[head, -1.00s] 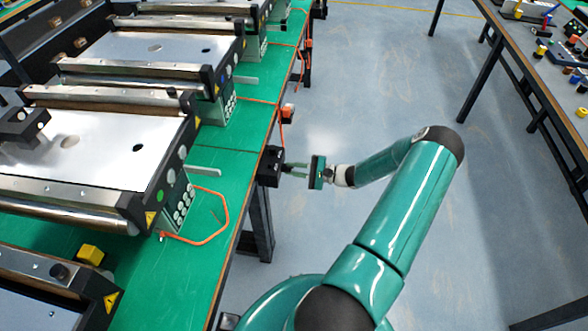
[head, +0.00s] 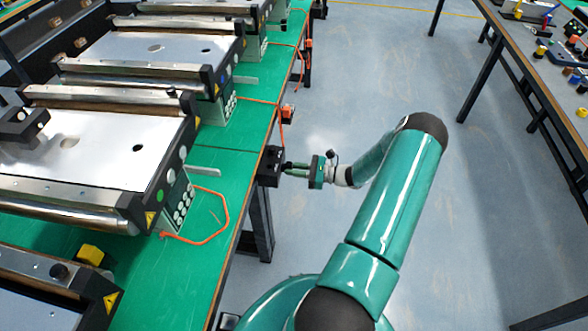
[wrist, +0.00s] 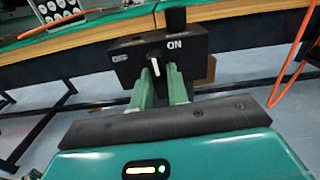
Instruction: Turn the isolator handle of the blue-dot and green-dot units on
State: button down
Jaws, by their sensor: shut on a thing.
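A black isolator box (head: 270,166) is fixed at the front edge of the green bench. In the wrist view the box (wrist: 190,54) has a white "ON" mark on its right and a small mark on its left. Its handle (wrist: 154,66), with a white line, stands nearly upright. My gripper (head: 288,169) reaches the box from the right. In the wrist view its fingers (wrist: 163,77) are shut on the handle, one on each side. The near conveyor has a green dot (head: 160,195); the one behind has a blue dot (head: 216,90).
An orange cable (head: 226,212) loops on the bench (head: 215,250). Another box with an orange part (head: 288,113) sits farther along the edge. Bench legs stand below. The floor (head: 370,60) to the right is open, up to another table (head: 540,75).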

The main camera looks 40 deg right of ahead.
jog(key=shift+m, duration=0.4)
jog(key=c, duration=1.4)
grip_release()
jog(key=shift+o, duration=0.2)
jog(key=v, duration=1.3)
jog(key=shift+s+d, duration=0.2)
jog(key=shift+s, duration=0.1)
